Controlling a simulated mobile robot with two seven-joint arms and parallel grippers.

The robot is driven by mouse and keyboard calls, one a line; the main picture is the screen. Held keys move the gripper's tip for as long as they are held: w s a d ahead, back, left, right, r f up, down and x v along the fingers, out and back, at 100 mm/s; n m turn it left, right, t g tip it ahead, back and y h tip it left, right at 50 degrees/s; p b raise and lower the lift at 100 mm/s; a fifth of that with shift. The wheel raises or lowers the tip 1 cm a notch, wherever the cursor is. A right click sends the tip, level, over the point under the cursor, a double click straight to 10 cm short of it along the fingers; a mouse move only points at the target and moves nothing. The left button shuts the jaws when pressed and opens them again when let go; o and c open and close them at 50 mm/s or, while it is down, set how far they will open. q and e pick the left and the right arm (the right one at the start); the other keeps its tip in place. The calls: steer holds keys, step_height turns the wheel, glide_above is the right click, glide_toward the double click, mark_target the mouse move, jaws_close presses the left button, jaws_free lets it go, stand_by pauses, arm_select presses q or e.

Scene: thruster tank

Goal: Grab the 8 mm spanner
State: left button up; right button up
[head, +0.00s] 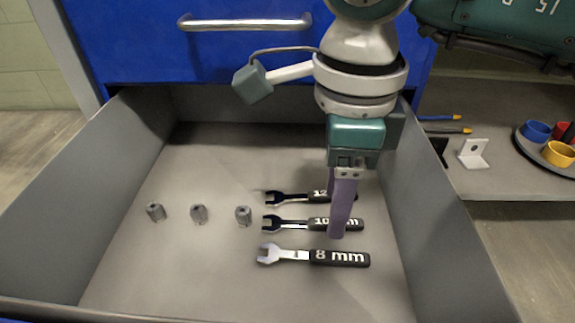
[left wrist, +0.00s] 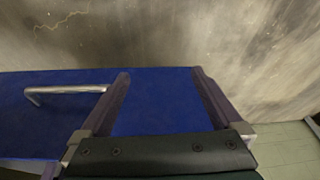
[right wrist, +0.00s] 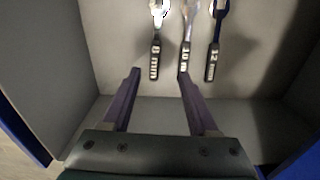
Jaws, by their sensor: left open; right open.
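The 8 mm spanner (head: 338,258) lies flat in the open drawer, nearest the front of three spanners, its black handle to the right and its metal jaw to the left. In the right wrist view it is the leftmost spanner (right wrist: 155,62). My right gripper (head: 341,236) is open and points down over the handle ends; one finger hides part of the 10 mm and 12 mm handles. In the right wrist view the 8 mm handle shows ahead, between the open fingertips (right wrist: 158,73). My left gripper (left wrist: 161,72) is open and empty, facing the blue cabinet; the head view does not show it.
The 10 mm spanner (head: 290,223) and 12 mm spanner (head: 290,198) lie just behind. Several grey cylindrical parts, one here (head: 243,215), stand left of them. Drawer walls (head: 440,230) rise around. A shelf with coloured cups (head: 559,153) is at right.

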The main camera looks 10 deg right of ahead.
steer(key=b, duration=0.3)
glide_above(325, 255)
steer(key=f, duration=0.4)
steer(key=shift+w+d+f, duration=0.1)
steer(key=shift+w+d, duration=0.1)
steer(key=shift+w, duration=0.1)
steer(key=f+b, duration=0.4)
steer(key=f, duration=0.1)
steer(key=shift+s+a+f+b, duration=0.2)
steer(key=shift+s+b, duration=0.1)
steer(key=shift+r, duration=0.15)
steer(key=shift+c, duration=0.2)
jaws_close()
